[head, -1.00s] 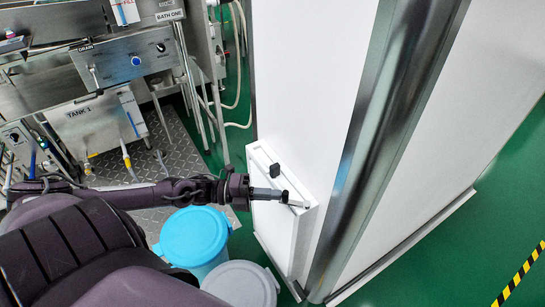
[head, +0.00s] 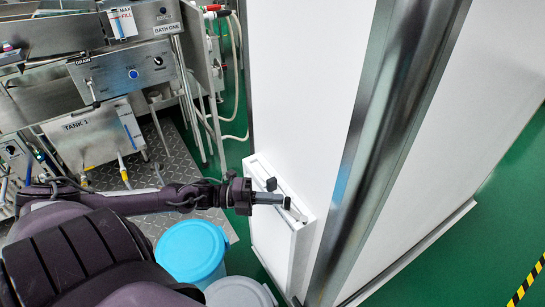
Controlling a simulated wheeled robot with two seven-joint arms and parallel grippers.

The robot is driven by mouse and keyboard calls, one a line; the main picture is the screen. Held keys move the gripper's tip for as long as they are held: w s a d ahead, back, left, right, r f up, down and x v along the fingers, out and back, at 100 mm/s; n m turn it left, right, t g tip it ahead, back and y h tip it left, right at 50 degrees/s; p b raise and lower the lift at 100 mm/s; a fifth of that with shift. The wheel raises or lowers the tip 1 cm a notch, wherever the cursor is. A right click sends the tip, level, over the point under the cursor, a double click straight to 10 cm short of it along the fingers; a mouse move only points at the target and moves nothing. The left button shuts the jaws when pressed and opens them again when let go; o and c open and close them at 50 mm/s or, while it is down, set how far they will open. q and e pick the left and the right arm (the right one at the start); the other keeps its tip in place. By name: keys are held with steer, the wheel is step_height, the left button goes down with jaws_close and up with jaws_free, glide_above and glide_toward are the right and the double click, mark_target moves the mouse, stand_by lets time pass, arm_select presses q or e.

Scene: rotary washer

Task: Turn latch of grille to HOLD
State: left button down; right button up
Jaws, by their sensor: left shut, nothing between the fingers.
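The white grille (head: 277,248) is a box-like unit low on the white wall. A small black knob (head: 271,184), which looks like a latch, stands on its top face. My left gripper (head: 287,202) reaches in from the left over this top face. It is shut and empty, with its tips just to the right of and below the black knob in the picture. A small silvery piece (head: 298,214) shows beside the tips near the grille's front edge. I cannot tell whether the tips touch anything, and no HOLD marking is readable. My right gripper is out of view.
A blue bin (head: 190,250) and a grey bin (head: 238,292) stand left of the grille, below my arm. A metal wall post (head: 385,140) rises to its right. Steel washer tanks (head: 90,128) fill the upper left. Green floor is clear at the right.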

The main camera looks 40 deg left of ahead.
arm_select(q)
steer(key=v, duration=0.7)
steer(key=shift+s+a+p, duration=0.2)
steer(key=shift+a+p, duration=0.1)
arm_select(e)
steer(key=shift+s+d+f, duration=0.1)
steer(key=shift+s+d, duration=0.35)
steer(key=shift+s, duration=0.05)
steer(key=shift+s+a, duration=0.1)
